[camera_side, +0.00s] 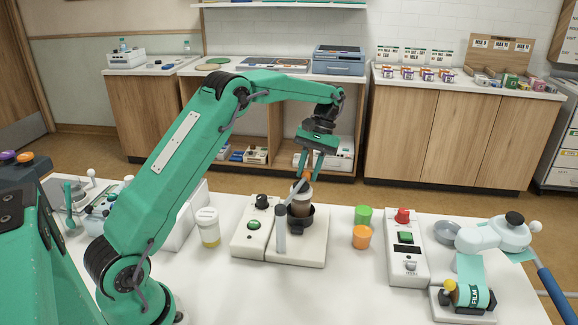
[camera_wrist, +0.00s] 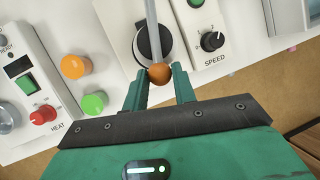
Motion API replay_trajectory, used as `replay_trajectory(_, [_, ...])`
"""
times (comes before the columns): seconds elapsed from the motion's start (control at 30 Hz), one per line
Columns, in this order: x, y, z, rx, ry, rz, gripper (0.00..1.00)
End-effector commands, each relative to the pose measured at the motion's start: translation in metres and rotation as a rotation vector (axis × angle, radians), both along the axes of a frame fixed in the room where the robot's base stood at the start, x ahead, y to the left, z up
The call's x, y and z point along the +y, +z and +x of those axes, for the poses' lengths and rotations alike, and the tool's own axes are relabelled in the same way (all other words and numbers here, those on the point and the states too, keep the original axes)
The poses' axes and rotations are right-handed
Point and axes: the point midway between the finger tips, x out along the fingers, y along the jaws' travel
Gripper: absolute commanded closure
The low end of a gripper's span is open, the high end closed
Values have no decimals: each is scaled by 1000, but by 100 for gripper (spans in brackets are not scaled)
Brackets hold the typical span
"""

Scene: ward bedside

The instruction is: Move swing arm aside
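The swing arm is a thin grey rod (camera_wrist: 152,25) ending in an orange-brown ball knob (camera_wrist: 160,73). In the side view its upright grey post (camera_side: 281,235) stands on a white base beside a dark round holder. The rod crosses over this holder in the wrist view (camera_wrist: 152,45). My gripper (camera_side: 309,172) points down above the cup. Its fingers (camera_wrist: 160,79) are apart, with the knob between or just beyond the tips. I cannot tell whether they touch it.
A control box with a green button (camera_side: 254,226) adjoins the base at left. A lidded jar (camera_side: 208,226) stands further left. Green (camera_side: 363,215) and orange (camera_side: 361,237) cups and a heat unit (camera_side: 405,250) stand at right. The table front is clear.

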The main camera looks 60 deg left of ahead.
Motion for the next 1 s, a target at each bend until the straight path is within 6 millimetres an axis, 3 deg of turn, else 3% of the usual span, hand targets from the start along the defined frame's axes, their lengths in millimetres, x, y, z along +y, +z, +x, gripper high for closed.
replay_trajectory(0.07, [0,0,0,0,0,0,100])
replay_trajectory(0.5, [-20,0,11,-12,-116,-32,100])
replay_trajectory(0.73, [-20,0,11,-13,-118,-32,100])
replay_trajectory(0.77, [-20,0,11,-13,-117,-31,70])
replay_trajectory(0.8, [-20,0,11,-13,-117,-31,62])
replay_trajectory(0.87, [-20,0,11,-13,-117,-31,52])
replay_trajectory(1.0, [-20,0,11,-12,-116,-32,52])
